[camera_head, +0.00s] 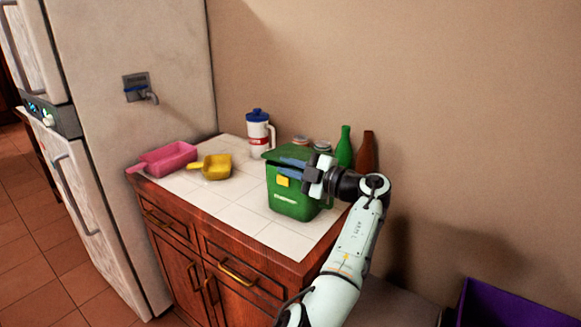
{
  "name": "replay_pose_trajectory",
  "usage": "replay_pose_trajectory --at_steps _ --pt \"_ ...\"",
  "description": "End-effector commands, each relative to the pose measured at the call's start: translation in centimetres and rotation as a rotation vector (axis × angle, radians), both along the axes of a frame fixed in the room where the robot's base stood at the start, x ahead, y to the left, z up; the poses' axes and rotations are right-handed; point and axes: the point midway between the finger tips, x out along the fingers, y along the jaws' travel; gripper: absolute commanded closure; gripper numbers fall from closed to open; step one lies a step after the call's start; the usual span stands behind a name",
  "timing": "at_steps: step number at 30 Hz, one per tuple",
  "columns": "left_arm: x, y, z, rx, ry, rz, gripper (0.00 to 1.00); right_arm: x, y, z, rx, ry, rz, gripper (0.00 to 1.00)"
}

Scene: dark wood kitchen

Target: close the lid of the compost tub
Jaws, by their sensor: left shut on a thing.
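The green compost tub (290,203) stands on the white tiled counter, near its right front part. It has a yellow latch or tab on its front, near the top. Its green lid (270,153) is at the top, and its left edge shows. My left gripper (287,166) is at the top of the tub, its fingers shut on the lid. The gripper hides much of the lid, so I cannot tell how far it stands open. My right gripper is not in view.
A pink scoop (168,158) and a yellow scoop (215,167) lie to the left. A white jug with a blue top (259,137) stands behind the tub. Jars, a green bottle (344,148) and a brown bottle (366,153) stand close behind my gripper. The front counter is clear.

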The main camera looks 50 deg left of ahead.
Motion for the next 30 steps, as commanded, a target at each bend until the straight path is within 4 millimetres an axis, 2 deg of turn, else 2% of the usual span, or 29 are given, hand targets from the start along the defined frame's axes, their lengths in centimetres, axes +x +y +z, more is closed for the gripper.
replay_pose_trajectory --at_steps 1,2,3,15,19,23,26,30 --pt "0.1 0.0 -0.3 -0.007 0.005 -0.002 1.00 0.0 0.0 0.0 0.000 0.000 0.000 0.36" --pt "0.1 0.0 -0.3 -0.007 0.005 -0.002 0.79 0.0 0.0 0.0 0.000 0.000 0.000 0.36" --pt "0.1 0.0 -0.3 -0.007 0.005 -0.002 0.68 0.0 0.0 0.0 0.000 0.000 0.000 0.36" --pt "0.1 -0.1 0.0 -0.001 0.001 -0.001 0.68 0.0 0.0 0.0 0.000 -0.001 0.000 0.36" --pt "0.4 -0.9 0.0 -0.001 0.002 -0.002 0.68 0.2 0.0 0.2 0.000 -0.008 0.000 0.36" --pt "1.2 -3.1 0.1 0.000 0.001 -0.006 0.68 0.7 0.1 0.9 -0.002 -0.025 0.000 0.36" --pt "2.0 -5.4 0.2 -0.001 0.001 -0.007 0.68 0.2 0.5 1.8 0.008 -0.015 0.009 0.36" --pt "3.0 -8.6 0.4 -0.001 0.002 -0.006 0.68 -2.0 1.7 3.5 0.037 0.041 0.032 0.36"
